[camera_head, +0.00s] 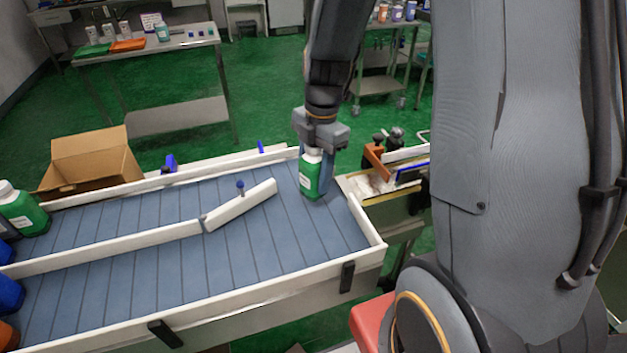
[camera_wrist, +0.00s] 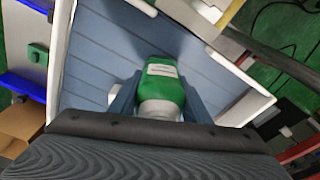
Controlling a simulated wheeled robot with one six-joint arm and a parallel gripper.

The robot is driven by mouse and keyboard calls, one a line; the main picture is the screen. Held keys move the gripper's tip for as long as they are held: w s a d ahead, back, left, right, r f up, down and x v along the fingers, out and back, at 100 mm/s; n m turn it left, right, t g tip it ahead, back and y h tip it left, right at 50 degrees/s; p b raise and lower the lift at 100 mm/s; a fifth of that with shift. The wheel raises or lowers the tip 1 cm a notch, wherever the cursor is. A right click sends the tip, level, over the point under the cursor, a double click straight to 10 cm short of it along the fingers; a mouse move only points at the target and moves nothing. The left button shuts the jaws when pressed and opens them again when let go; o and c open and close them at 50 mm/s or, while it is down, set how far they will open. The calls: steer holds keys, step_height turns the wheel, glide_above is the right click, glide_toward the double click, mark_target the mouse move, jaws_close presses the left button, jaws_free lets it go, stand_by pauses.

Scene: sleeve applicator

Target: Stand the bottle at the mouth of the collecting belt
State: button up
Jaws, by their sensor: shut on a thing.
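A green bottle with a white cap and pale label (camera_head: 310,177) is upright at the right end of the blue-grey slatted collecting belt (camera_head: 265,240). My gripper (camera_head: 318,175) is shut on the bottle from above. In the wrist view the bottle (camera_wrist: 160,84) sits between the two fingers of my gripper (camera_wrist: 160,92), with the belt's slats (camera_wrist: 105,50) behind it. The bottle's base is at or close to the belt surface; I cannot tell if it touches.
A white angled guide (camera_head: 240,205) with a blue knob stands left of the bottle. White rails (camera_head: 240,298) edge the belt. Another green bottle (camera_head: 20,212) and blue items are at the far left. A cardboard box (camera_head: 92,165) is behind. A machine (camera_head: 385,180) adjoins at right.

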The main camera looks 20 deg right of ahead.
steer(key=shift+f, duration=1.25)
steer(key=shift+f, duration=0.1)
steer(key=o, duration=1.3)
steer(key=r, duration=0.4)
steer(key=d+r+b, duration=0.1)
steer(key=r, duration=0.3)
steer(key=r+b, duration=0.1)
steer(key=r, duration=0.3)
steer(key=shift+w+d+r, duration=0.1)
steer(key=shift+w+d, duration=0.1)
steer(key=shift+w, duration=0.1)
